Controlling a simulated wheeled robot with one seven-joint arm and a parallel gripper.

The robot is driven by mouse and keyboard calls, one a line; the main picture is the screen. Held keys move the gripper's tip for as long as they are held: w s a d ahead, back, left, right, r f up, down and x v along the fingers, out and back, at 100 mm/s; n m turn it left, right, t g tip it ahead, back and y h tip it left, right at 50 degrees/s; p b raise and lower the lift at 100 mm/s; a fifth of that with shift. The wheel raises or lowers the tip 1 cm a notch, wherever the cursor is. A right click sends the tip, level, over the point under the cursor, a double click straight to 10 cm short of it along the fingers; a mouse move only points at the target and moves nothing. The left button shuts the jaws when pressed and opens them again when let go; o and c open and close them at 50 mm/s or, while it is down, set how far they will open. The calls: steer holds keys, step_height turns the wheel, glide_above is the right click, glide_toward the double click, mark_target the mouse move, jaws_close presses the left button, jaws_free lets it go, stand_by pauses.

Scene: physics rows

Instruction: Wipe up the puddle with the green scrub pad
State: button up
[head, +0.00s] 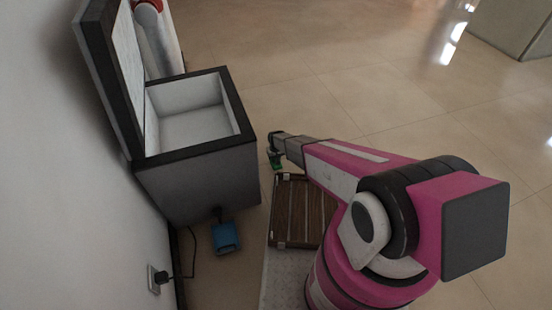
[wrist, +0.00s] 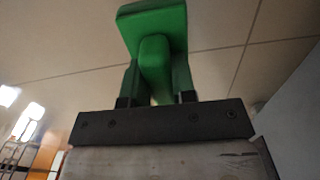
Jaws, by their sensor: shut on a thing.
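The green scrub pad (wrist: 155,20) is in the wrist view, a flat green block with a rounded green handle. My gripper (wrist: 155,85) is shut on the pad's handle, with a finger on each side. In the head view my gripper (head: 275,158) is small, at the end of my arm just right of the open chest, and a bit of the green pad (head: 277,166) shows at it. The pad appears to be above the floor, though the gap is hard to judge. I cannot make out a puddle in either view.
An open grey chest (head: 205,175) stands by the left wall, its lid (head: 105,70) raised. A brown slatted case (head: 300,210) lies below my arm.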

steer(key=shift+r, duration=2.15)
